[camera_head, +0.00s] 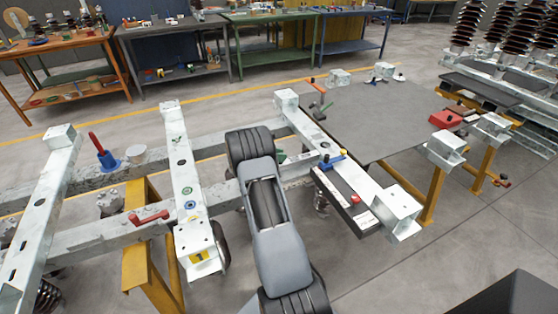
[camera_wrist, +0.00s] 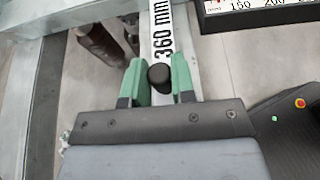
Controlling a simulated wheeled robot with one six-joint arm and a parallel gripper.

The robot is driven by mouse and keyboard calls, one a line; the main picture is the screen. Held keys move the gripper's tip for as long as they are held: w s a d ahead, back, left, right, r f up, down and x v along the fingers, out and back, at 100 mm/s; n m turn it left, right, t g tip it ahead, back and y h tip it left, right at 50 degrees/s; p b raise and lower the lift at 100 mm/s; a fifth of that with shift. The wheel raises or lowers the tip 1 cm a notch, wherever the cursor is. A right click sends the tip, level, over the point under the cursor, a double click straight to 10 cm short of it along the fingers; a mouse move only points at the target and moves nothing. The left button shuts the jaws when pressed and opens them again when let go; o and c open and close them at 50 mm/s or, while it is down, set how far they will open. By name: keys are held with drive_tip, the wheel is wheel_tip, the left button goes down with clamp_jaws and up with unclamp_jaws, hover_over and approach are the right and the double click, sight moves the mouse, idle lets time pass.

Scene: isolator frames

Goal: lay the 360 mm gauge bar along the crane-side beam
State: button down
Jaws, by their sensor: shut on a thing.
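The gauge bar (camera_wrist: 162,35) is white with "360 mm" printed on it and a black knob (camera_wrist: 159,77) near its close end. My gripper (camera_wrist: 159,82) has green fingers, shut on the bar at the knob. In the head view my gripper (camera_head: 281,158) is mostly hidden behind my arm, over the pale steel frame, and the bar is hard to make out. Long pale beams (camera_head: 104,178) run across the frame beneath crosspieces. Which one is the crane-side beam I cannot tell. In the wrist view a grey beam (camera_wrist: 20,90) runs along the left, apart from the bar.
A dark tray with number labels (camera_head: 342,201) sits right of my gripper, with a blue-and-yellow tool (camera_head: 331,161) by it. A dark plate (camera_head: 375,120) covers the frame's right bay.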

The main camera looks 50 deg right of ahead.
drive_tip(key=shift+f, duration=1.15)
drive_tip(key=c, duration=1)
unclamp_jaws()
drive_tip(key=shift+a, duration=0.1)
drive_tip(key=shift+o, duration=0.2)
